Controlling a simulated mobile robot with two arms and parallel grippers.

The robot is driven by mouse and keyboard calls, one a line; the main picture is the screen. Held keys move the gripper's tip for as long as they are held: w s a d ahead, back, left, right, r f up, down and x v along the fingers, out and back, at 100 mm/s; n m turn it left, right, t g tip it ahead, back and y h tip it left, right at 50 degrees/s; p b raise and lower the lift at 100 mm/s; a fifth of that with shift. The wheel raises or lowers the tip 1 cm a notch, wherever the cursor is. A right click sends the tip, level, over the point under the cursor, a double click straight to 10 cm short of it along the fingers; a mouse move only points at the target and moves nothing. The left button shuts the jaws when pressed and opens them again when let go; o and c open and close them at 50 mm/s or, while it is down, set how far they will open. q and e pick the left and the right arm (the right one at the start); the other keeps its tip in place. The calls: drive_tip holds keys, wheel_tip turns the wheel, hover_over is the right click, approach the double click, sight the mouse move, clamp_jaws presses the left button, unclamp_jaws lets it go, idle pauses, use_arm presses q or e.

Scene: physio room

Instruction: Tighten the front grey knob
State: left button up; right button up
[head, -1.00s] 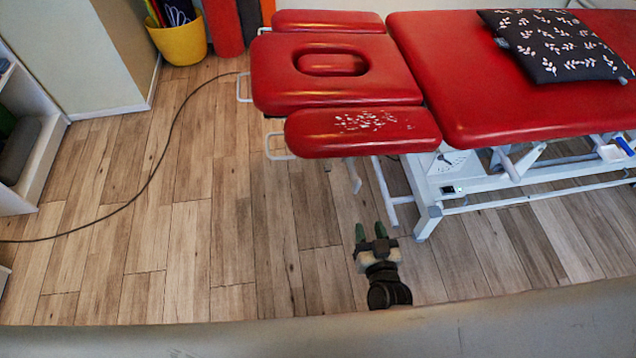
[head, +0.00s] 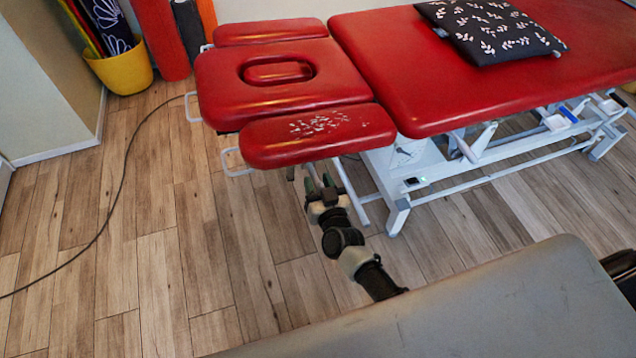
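The red treatment table (head: 500,85) has a head section (head: 225,85) with a face hole and a front armrest pad (head: 270,142) with worn white patches. I cannot make out the front grey knob; the underside of the head section is mostly hidden by the pads. My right gripper (head: 320,178) reaches up from below, just under the front edge of the armrest pad, beside a white leg of the frame. Its two greenish fingers stand apart with nothing seen between them. Whether it touches anything is unclear. My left gripper is not in view.
A grey surface (head: 480,310) fills the bottom right. The white table frame (head: 398,215) stands right of my gripper. A dark cable (head: 122,180) crosses the wooden floor at left. A yellow bucket (head: 122,72) stands at the back left. A patterned cushion (head: 495,35) lies on the table.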

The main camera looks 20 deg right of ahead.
drive_tip(key=shift+c, duration=0.3)
clamp_jaws()
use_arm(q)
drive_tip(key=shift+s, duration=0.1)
